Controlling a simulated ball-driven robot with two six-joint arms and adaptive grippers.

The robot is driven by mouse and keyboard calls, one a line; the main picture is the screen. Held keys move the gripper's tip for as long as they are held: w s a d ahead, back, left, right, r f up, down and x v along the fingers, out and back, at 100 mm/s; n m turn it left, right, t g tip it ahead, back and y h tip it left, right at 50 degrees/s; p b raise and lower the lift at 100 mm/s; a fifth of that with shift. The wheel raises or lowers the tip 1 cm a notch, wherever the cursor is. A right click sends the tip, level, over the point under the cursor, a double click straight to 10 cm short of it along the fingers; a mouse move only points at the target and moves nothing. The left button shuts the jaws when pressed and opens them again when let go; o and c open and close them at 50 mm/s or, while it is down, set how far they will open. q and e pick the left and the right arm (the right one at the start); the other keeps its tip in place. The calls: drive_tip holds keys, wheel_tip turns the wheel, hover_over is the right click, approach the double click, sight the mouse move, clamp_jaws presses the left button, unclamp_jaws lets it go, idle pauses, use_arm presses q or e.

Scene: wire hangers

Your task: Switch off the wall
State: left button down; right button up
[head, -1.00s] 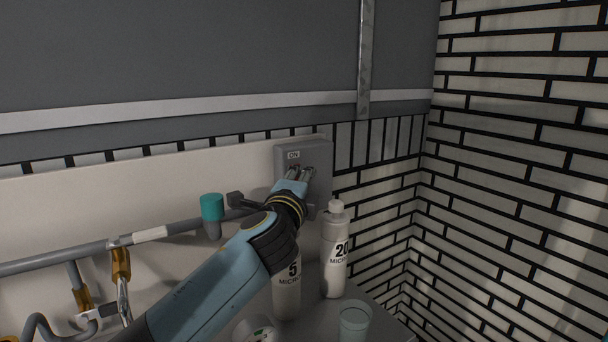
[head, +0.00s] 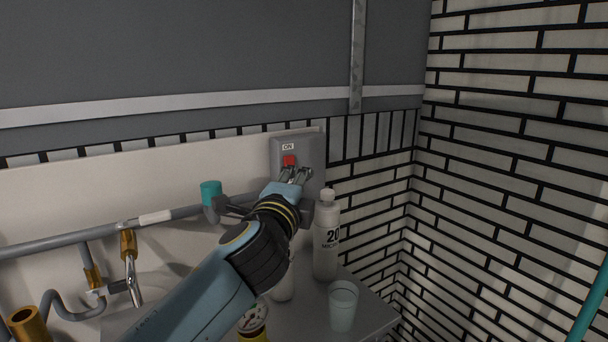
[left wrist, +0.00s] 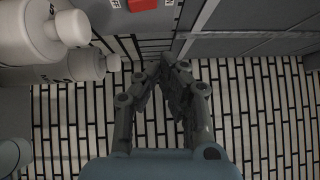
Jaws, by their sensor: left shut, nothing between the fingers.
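The wall switch is a grey box (head: 314,148) on the back wall. It has a small label marked ON and a red rocker (head: 289,160) below the label. The red part also shows at the top edge of the left wrist view (left wrist: 143,4). My left gripper (head: 298,174) is just below and to the right of the red part, in front of the box. Its fingers are shut and empty, and they partly cover the lower box. In the left wrist view its fingertips (left wrist: 165,70) appear below the red part. My right gripper is not in view.
A white bottle marked 20 (head: 326,240) stands close beside the gripper. A clear cup (head: 343,305) and a gauge (head: 254,318) are lower down. A grey pipe (head: 70,239) with a teal knob (head: 211,190) runs along the left. The brick wall (head: 500,160) is at right.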

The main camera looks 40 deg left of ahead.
use_arm(q)
drive_tip(key=v, duration=0.3)
drive_tip(key=shift+s+r, duration=0.15)
drive_tip(key=shift+r, duration=0.1)
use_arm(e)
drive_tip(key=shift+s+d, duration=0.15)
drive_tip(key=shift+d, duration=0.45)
